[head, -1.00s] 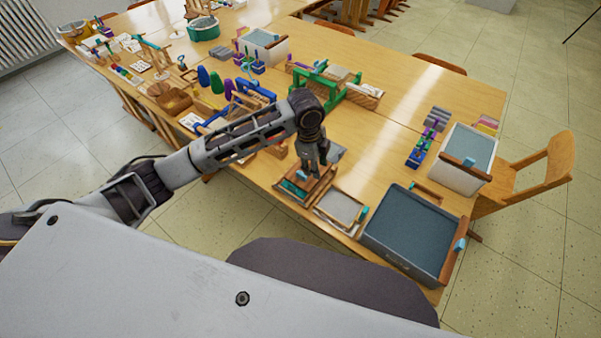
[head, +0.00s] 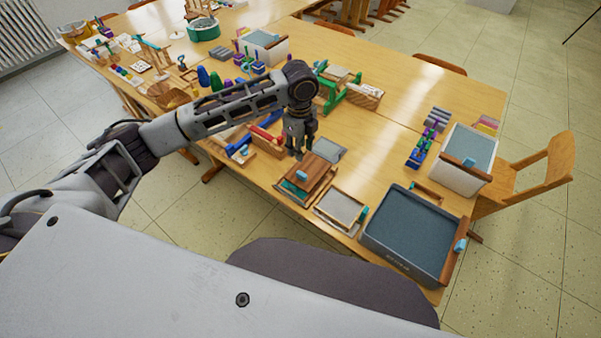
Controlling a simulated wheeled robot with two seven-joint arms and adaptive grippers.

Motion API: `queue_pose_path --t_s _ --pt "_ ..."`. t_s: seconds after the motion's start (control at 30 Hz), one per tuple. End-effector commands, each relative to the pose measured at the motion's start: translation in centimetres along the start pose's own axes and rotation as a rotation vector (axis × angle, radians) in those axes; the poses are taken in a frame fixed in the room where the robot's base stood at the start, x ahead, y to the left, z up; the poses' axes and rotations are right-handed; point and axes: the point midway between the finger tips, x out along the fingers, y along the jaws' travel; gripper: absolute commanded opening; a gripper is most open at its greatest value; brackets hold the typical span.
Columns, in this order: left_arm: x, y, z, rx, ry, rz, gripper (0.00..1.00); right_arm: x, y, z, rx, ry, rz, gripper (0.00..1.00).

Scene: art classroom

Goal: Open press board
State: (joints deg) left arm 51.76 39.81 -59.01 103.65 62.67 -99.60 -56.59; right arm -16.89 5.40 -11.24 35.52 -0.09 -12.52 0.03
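The wooden press board (head: 318,172), with a teal handle (head: 301,175) on it, sits near the front edge of the table, left of a shallow grey tray. Its brown top looks slightly tilted; I cannot tell how far it stands open. My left gripper (head: 298,153) points down just above and behind the press, apart from the handle. It appears empty, but its finger gap is too small to read. My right gripper is not in view.
A small grey framed tray (head: 340,207) and a large dark blue-grey tub (head: 410,232) stand right of the press. A white bin (head: 466,158) is farther right. Blue and red tools (head: 263,137) lie left of my gripper. Clear tabletop (head: 385,140) lies behind.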

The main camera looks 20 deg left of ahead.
Motion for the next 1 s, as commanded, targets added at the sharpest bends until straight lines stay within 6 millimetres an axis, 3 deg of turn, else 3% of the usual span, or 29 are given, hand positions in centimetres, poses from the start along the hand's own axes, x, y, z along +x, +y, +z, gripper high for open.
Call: queue_pose_path --t_s 0.37,1.0 --pt "1.8 0.0 0.0 -0.001 0.000 0.000 0.36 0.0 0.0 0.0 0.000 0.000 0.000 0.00" --pt "10.0 0.0 -0.1 -0.001 0.000 0.000 0.36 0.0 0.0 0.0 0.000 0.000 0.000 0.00"
